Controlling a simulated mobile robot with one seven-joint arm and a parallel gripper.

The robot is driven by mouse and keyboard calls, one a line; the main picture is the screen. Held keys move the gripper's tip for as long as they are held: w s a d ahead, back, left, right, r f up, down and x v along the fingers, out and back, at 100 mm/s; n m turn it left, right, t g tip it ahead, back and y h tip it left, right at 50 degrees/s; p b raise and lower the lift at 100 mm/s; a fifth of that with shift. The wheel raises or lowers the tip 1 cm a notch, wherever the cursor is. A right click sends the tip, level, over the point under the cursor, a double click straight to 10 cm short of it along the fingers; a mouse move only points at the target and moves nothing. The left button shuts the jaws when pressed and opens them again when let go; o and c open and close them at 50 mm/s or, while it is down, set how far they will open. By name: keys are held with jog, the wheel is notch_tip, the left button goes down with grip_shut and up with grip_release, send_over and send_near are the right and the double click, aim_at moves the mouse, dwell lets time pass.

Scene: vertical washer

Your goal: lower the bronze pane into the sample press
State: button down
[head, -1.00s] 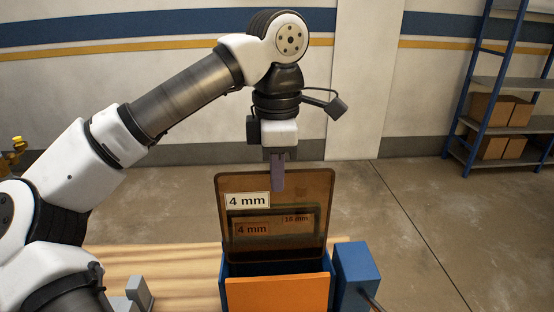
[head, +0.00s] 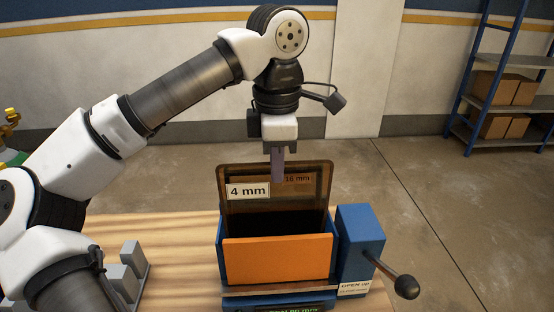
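The bronze pane (head: 240,212) is a see-through brown sheet with rounded top corners and a white "4 mm" label on its upper left. It stands nearly upright in the head view. My gripper (head: 277,166) is shut on its top edge, a little right of its label. The sample press (head: 227,290) is blue with an orange front plate (head: 277,259). The pane's lower part is hidden behind this plate, so its bottom edge cannot be seen. A "16 mm" marking shows dimly through the pane.
A blue block with a black-knobbed lever (head: 405,286) is on the press's right, labelled "OPEN UP". A grey slotted holder (head: 130,272) stands on the wooden table (head: 180,245) to the left. Shelves with cardboard boxes (head: 505,89) stand far back right.

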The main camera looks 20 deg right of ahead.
jog(key=shift+f+b, duration=1.2)
jog(key=shift+f, duration=0.7)
jog(key=c, duration=1.6)
grip_release()
jog(key=shift+o, duration=0.2)
jog(key=shift+r, duration=0.1)
jog(key=shift+r+p, duration=3.15)
jog(key=shift+r, duration=0.8)
